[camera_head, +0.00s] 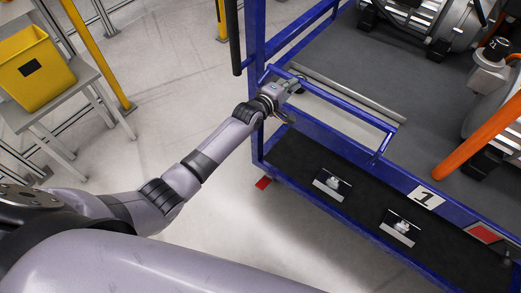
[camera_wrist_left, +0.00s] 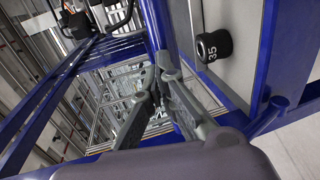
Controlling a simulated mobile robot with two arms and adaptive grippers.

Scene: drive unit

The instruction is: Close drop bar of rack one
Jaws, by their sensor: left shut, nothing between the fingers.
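Rack one is a blue metal frame (camera_head: 251,110) with a "1" plate (camera_head: 425,197) on its front edge, in the right half of the head view. Its drop bar, a thin blue tube (camera_head: 345,105), runs along the open front above the grey deck. A short blue end piece joins it to the front edge at its right end. My left gripper (camera_head: 293,87) is shut and empty at the left end of the bar, next to the corner post. Whether it touches the bar is unclear. In the left wrist view the fingers (camera_wrist_left: 158,75) show among blue rack members. My right gripper is out of view.
An orange bar (camera_head: 482,137) and metal drive parts (camera_head: 428,28) stand on the deck at right. A lower black shelf (camera_head: 300,165) holds two small items on cards. A yellow bin (camera_head: 36,68) sits on a grey table at left. The floor between is clear.

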